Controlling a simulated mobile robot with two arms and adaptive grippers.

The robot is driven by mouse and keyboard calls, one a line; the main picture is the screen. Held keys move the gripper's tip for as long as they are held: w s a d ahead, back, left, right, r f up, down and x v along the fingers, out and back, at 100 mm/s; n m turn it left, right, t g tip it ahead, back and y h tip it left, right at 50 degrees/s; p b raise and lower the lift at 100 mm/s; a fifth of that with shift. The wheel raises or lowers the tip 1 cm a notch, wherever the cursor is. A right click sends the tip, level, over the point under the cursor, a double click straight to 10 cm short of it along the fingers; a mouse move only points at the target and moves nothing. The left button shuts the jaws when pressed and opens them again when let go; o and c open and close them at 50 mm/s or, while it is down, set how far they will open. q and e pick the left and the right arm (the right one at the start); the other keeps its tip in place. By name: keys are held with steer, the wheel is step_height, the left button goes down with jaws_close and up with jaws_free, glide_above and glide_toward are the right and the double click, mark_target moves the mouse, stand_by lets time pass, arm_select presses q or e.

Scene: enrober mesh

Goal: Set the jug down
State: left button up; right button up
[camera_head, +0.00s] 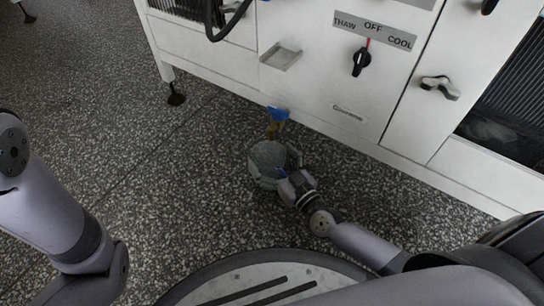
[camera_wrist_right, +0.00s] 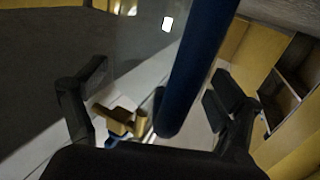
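The grey jug (camera_head: 266,156) is in the middle of the head view, just below a brass valve with a blue lever (camera_head: 278,115). It looks upright over the speckled floor; whether its base touches the floor is hard to tell. My right gripper (camera_head: 288,180) is at the jug's near right side. In the right wrist view, a long blue bar (camera_wrist_right: 195,65), seemingly the jug's handle, runs between the spread fingers of the gripper (camera_wrist_right: 160,75). There is a visible gap between the left finger and the bar. My left gripper is out of frame.
The white machine (camera_head: 310,90) with a THAW/OFF/COOL knob (camera_head: 361,61) stands behind the jug. Its foot (camera_head: 176,97) rests on the floor at left. The speckled floor (camera_head: 150,160) is clear left of the jug. The brass valve also shows in the wrist view (camera_wrist_right: 122,121).

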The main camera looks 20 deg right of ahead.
stand_by(0.3)
steer(key=p+v, duration=0.5)
steer(key=v, duration=0.7)
steer(key=shift+r, duration=0.15)
